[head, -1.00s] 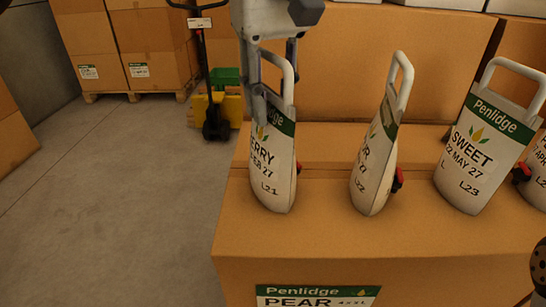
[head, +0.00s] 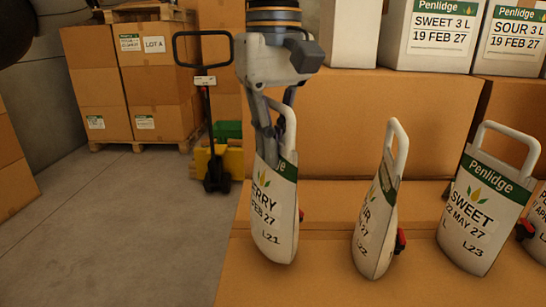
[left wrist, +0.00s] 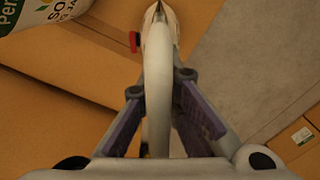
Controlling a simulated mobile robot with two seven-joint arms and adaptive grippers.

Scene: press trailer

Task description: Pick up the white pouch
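Several white pouches with loop handles and green Penlidge bands stand in a row on a brown carton. My left gripper (head: 272,140) is at the leftmost one, the white pouch marked L21 (head: 274,222), with its fingers closed in on the loop handle. This pouch hangs slightly tilted and looks a little raised from the carton. In the left wrist view, the white handle (left wrist: 157,85) runs between the two fingers of my left gripper (left wrist: 160,95). Part of the pouch's label is hidden. My right gripper is not in view.
Pouch L22 (head: 372,225) and pouch L23 (head: 485,205) stand to the right. A large carton (head: 390,120) rises behind, with white boxes (head: 440,35) on top. A pallet jack (head: 213,165) and stacked cartons (head: 100,95) are at left. The grey floor (head: 130,230) is clear.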

